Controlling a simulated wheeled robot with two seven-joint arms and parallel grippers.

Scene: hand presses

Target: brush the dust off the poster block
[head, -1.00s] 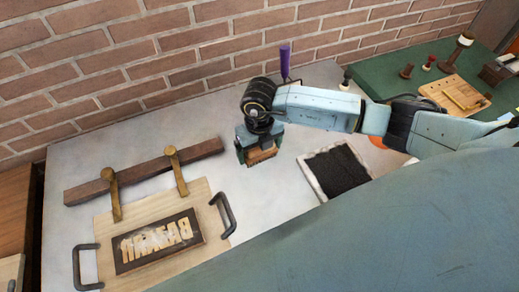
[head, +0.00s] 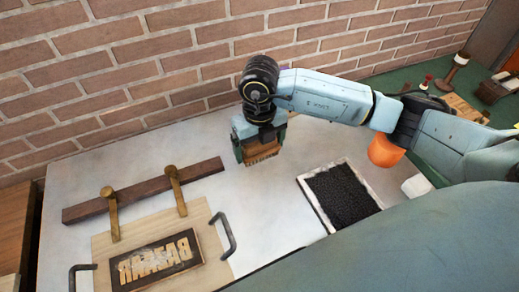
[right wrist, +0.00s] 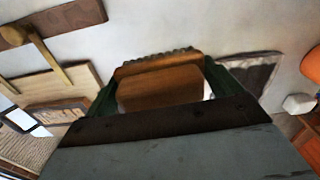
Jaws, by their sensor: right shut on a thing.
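The poster block (head: 155,262) is a dark plate with raised pale mirrored letters. It lies on a light wooden board (head: 213,250) at the lower left, and a whitish film shows over the middle letters. My right gripper (head: 260,142) is shut on a brown wooden brush (head: 262,152), which also shows between the fingers in the right wrist view (right wrist: 160,88). Its bristle edge points down. The brush is up and to the right of the block in the head view, apart from it. My left gripper is not in view.
The board has black handles (head: 223,232) and two brass-coloured arms (head: 176,190) reaching from a dark wooden bar (head: 140,192). A white-framed tray with a black bed (head: 342,192) lies to the right. An orange rounded object (head: 385,151) is beyond it. A brick wall closes the back.

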